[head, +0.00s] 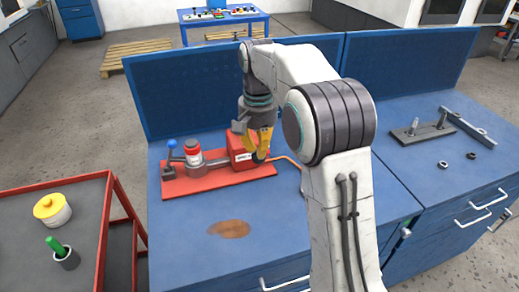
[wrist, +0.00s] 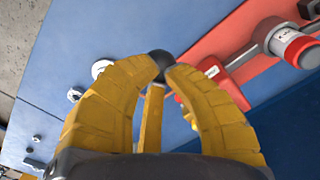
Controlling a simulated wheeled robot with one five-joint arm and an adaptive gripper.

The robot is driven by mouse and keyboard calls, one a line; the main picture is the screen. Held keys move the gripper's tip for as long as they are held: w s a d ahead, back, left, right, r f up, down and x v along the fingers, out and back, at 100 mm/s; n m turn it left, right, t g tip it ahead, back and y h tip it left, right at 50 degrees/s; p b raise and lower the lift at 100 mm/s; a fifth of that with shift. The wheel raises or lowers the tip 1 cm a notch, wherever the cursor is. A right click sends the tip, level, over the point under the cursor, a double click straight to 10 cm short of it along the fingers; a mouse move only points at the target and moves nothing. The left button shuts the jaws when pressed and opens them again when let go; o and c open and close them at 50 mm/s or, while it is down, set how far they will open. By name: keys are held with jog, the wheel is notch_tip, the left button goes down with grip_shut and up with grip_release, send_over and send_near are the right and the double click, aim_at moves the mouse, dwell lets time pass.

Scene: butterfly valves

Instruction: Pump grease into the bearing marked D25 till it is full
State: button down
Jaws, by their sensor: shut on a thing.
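My gripper (wrist: 163,75) has its yellow fingers closed around a black ball knob (wrist: 161,60). In the head view my gripper (head: 258,150) is low beside a red box (head: 240,148) with a white label, on a red baseplate (head: 225,182). The label is too small to read. A grey cylinder (head: 193,161) with a red and white top stands on the baseplate to the left. A lever with a blue knob (head: 171,143) is left of it. An orange hose (head: 287,163) runs right from near my gripper. I cannot make out a D25 mark.
The blue bench (head: 190,225) has a brown patch (head: 229,229) in front of the baseplate. A grey plate with upright pins (head: 420,131) and two dark rings (head: 443,164) lie at the right. A red-framed cart (head: 92,230) at left holds a yellow-lidded pot (head: 52,209) and a green-handled tool (head: 57,248).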

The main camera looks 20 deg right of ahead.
aim_at(259, 161)
jog(key=shift+s+f+b, duration=0.2)
jog(key=shift+f+b, duration=1.1)
jog(key=shift+f, duration=0.6)
jog(key=r+p, duration=0.3)
jog(key=w+r+p, duration=0.1)
jog(key=r+p, duration=0.2)
jog(key=p, duration=0.1)
jog(key=r+p, duration=0.3)
jog(key=p, duration=0.1)
jog(key=shift+w+r, duration=0.2)
jog(key=shift+w, duration=0.2)
jog(key=shift+f, duration=0.15)
jog(key=f+b, duration=0.3)
jog(key=s+f+b, duration=0.1)
jog(key=f+b, duration=0.1)
jog(key=f, duration=0.1)
jog(key=f+b, duration=0.3)
jog(key=shift+s+f+b, duration=0.2)
jog(key=shift+s+b, duration=0.1)
jog(key=shift+s, duration=0.05)
jog(key=r+p, duration=0.3)
jog(key=w+r+p, duration=0.1)
jog(key=r+p, duration=0.2)
jog(key=p, duration=0.1)
jog(key=r+p, duration=0.3)
jog(key=shift+w+r+p, duration=0.35)
jog(key=shift+w+p, duration=0.05)
jog(key=shift+f, duration=0.2)
